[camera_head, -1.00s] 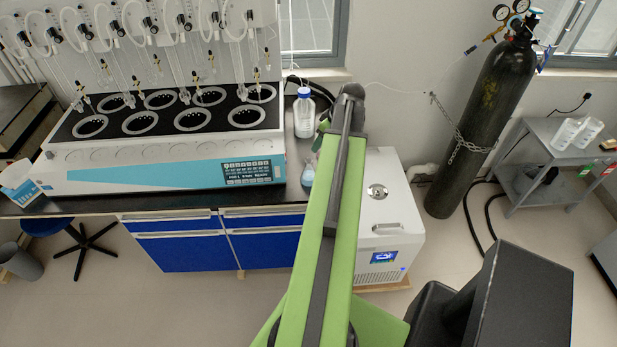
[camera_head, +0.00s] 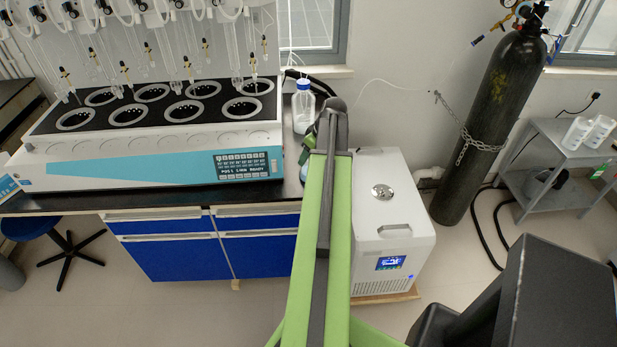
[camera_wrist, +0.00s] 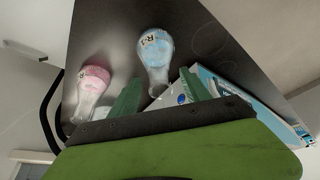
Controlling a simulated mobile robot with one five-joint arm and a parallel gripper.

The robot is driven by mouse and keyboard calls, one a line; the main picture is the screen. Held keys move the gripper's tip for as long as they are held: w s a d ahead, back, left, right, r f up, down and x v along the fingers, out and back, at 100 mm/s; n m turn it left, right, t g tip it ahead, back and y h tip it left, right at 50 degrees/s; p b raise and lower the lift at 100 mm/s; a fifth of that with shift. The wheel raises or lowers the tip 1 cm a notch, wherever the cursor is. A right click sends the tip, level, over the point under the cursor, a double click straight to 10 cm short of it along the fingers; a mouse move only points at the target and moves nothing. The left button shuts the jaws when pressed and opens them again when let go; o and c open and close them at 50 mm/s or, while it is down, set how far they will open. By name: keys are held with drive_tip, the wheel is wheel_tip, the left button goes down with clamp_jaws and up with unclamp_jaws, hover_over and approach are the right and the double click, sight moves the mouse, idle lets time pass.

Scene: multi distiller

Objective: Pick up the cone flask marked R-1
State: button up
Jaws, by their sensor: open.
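In the wrist view a cone flask with blue contents (camera_wrist: 156,50) bears a label that seems to read R-1. A second flask with pink contents (camera_wrist: 95,80) stands left of it; its label is too blurred to read fully. My gripper (camera_wrist: 162,80) is open, with one green finger on each side of the blue flask's neck region as seen here. I cannot tell how far apart they are in depth. In the head view my arm hides most of the gripper and the flasks; only a bit of blue shows beside the arm.
The distiller (camera_head: 150,173) stands on the dark bench (camera_head: 60,205) left of my arm. A blue-capped bottle (camera_head: 303,108) stands behind my gripper. A white chiller (camera_head: 392,225) stands on the floor to the right, with a black gas cylinder (camera_head: 492,120) beyond. Floor in front is clear.

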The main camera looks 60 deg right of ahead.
drive_tip(key=shift+w+f, duration=0.15)
drive_tip(key=shift+f, duration=0.4)
drive_tip(key=shift+r, duration=0.2)
clamp_jaws()
idle(0.8)
